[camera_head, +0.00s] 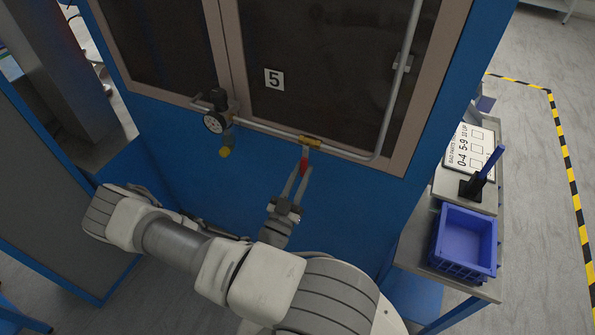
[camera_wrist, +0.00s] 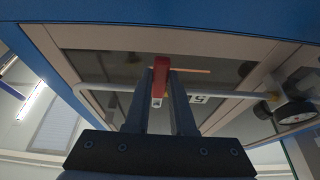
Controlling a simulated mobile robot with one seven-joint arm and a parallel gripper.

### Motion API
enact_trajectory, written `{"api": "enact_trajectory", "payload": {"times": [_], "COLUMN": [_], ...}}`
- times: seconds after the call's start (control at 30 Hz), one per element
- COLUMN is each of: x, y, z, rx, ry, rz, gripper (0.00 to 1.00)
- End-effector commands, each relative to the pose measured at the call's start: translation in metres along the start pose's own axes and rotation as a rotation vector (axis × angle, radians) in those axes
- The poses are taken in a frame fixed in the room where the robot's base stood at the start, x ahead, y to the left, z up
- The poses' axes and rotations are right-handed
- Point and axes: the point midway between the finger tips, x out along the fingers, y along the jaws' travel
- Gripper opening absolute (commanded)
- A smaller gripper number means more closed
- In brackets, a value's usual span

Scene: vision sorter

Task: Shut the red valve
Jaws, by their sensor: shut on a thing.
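The red valve handle (camera_head: 304,164) sits below a brass fitting (camera_head: 310,141) on the grey pipe along the front of the blue machine. In the wrist view the red handle (camera_wrist: 161,68) stands between my fingers. My gripper (camera_head: 302,172) reaches up to it from below, with its fingers shut on the handle. The handle points down, away from the pipe, in the head view. Its lower part is partly hidden between the fingers.
The vertical pipe (camera_head: 403,65) runs up at right. A side table holds a blue crate (camera_head: 464,240), a pen stand (camera_head: 472,188) and a sheet (camera_head: 470,150).

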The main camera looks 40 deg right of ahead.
Motion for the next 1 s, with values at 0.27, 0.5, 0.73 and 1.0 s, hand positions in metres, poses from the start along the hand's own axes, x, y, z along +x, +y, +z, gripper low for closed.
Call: {"api": "enact_trajectory", "payload": {"times": [0.27,0.5,0.73,1.0], "x": [-0.0004,-0.0004,-0.0004,-0.0002], "y": [0.0035,0.0041,0.0043,0.0037], "z": [0.0001,0.0001,0.0002,0.0001], "rx": [-0.044,-0.047,-0.046,-0.043], "ry": [-0.001,-0.002,-0.001,-0.001], "rz": [-0.018,-0.018,-0.017,-0.017], "gripper": [0.00,0.00,0.40,0.53]}}
